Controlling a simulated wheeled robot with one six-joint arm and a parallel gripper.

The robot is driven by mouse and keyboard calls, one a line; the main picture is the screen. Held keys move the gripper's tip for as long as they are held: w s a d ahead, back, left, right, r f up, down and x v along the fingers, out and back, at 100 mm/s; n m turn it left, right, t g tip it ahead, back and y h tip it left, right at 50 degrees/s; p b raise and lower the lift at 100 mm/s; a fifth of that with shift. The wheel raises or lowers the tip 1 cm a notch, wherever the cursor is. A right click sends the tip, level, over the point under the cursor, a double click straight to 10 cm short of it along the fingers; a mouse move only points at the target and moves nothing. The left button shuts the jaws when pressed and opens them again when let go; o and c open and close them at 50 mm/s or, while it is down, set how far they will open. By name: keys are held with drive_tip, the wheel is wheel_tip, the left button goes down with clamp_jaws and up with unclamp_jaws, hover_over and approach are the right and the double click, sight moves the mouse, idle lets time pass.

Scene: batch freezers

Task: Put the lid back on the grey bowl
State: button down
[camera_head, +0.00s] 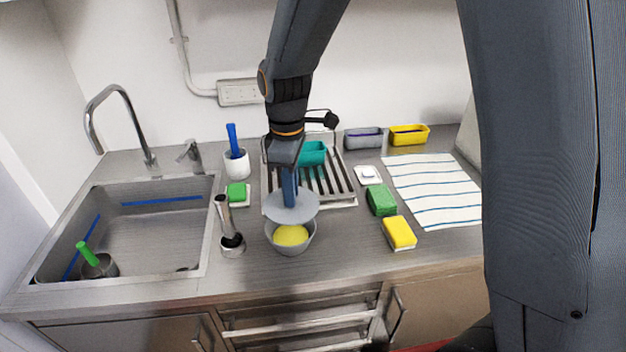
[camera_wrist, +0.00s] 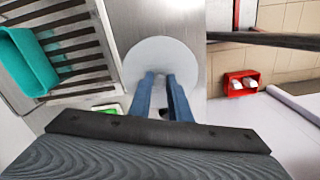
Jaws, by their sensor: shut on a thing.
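The grey bowl (camera_head: 290,246) stands on the counter near its front edge, with something yellow inside. The round grey lid (camera_head: 291,208) is over the back part of the bowl, and the yellow content shows in front of it. I cannot tell whether the lid touches the rim.
A metal tool in a holder (camera_head: 231,241) stands close left of the bowl. A drying rack (camera_head: 340,190) with a teal container (camera_head: 313,152) is behind. A green sponge (camera_head: 381,200) and a yellow sponge (camera_head: 399,232) lie to the right. The sink (camera_head: 140,215) is at left.

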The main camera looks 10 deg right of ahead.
drive_tip(key=shift+a, duration=0.35)
wheel_tip(320, 180, down, 4)
drive_tip(key=b, duration=0.3)
drive_tip(key=shift+f, duration=0.15)
wheel_tip(320, 180, down, 2)
drive_tip(key=shift+f+b, duration=0.1)
drive_tip(key=shift+b, duration=0.6)
drive_tip(key=shift+p, duration=0.45)
idle(0.5)
drive_tip(key=shift+f, duration=0.1)
idle(1.6)
drive_tip(key=c, duration=1.1)
unclamp_jaws()
